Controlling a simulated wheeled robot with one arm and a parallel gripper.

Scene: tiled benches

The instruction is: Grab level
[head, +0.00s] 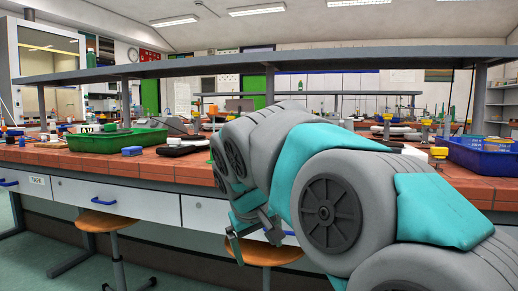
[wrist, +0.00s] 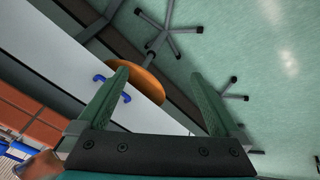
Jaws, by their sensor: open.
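I cannot make out a level for certain in either view. Small items lie on the red tiled bench (head: 60,160), among them a dark flat object (head: 180,151) and a small blue block (head: 132,151), but none is clearly a level. My gripper (head: 254,237) hangs in front of the bench's drawer fronts, below the bench top. In the wrist view my gripper (wrist: 160,82) shows two green fingers spread apart with nothing between them. My arm hides part of the bench's middle and right.
A green tray (head: 117,140) stands on the bench at left and a blue crate (head: 482,154) at right. A grey shelf (head: 200,67) spans above the bench. Orange stools (head: 105,221) stand in front; one seat (wrist: 150,84) shows beyond the fingers.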

